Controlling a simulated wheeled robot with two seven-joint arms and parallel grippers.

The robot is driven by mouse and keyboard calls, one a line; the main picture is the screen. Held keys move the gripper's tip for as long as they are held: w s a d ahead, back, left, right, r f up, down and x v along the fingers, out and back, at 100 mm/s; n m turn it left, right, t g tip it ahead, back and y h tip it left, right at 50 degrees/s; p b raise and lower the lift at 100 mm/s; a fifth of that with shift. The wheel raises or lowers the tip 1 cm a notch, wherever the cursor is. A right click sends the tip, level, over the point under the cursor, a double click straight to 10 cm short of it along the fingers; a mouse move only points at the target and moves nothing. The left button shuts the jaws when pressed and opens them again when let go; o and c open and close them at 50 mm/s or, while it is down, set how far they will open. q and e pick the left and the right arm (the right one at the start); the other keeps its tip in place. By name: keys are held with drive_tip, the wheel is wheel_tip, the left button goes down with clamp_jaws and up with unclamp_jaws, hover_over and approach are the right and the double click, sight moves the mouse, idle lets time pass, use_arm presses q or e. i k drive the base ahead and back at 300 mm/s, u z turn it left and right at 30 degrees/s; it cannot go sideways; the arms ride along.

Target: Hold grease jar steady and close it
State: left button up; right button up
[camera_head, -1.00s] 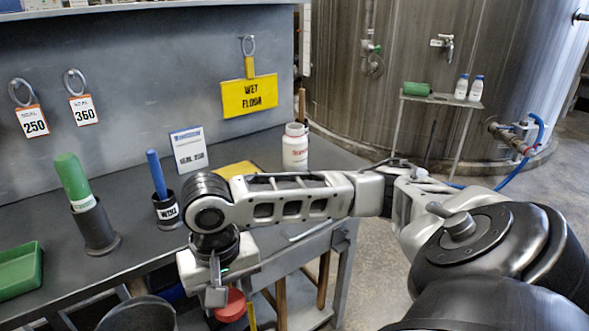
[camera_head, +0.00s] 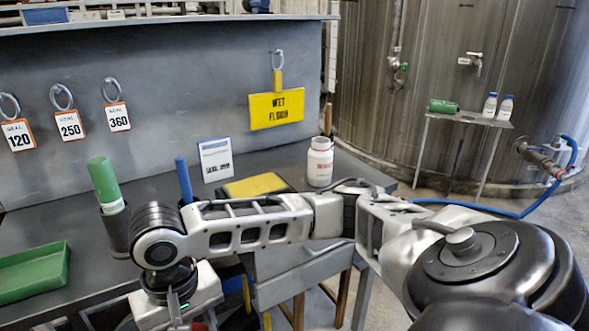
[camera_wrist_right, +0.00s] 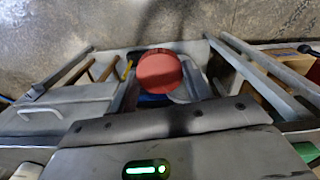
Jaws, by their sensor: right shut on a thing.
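The white grease jar (camera_head: 320,165) with red lettering stands upright at the back right of the bench. No red lid shows on it, and its mouth is too small to read clearly. My right gripper (camera_head: 176,310) is low at the front of the bench, well left of the jar and nearer to me. It is shut on a round red lid (camera_wrist_right: 160,72), seen face-on in the right wrist view. In the head view only a sliver of red shows at the bottom edge. My left gripper is not in view.
A green tray (camera_head: 35,274), a green-handled tool in a dark holder (camera_head: 105,185) and a blue-handled one (camera_head: 184,180) stand on the bench (camera_head: 150,190). A yellow pad (camera_head: 256,185) and a sign card (camera_head: 215,160) are left of the jar. Tagged rings hang on the back wall.

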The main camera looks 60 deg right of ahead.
sight(320, 155)
drive_tip(key=u, duration=2.15)
drive_tip(key=k, duration=2.3)
drive_tip(key=z, duration=2.3)
drive_tip(key=i, duration=0.65)
drive_tip(key=z, duration=0.05)
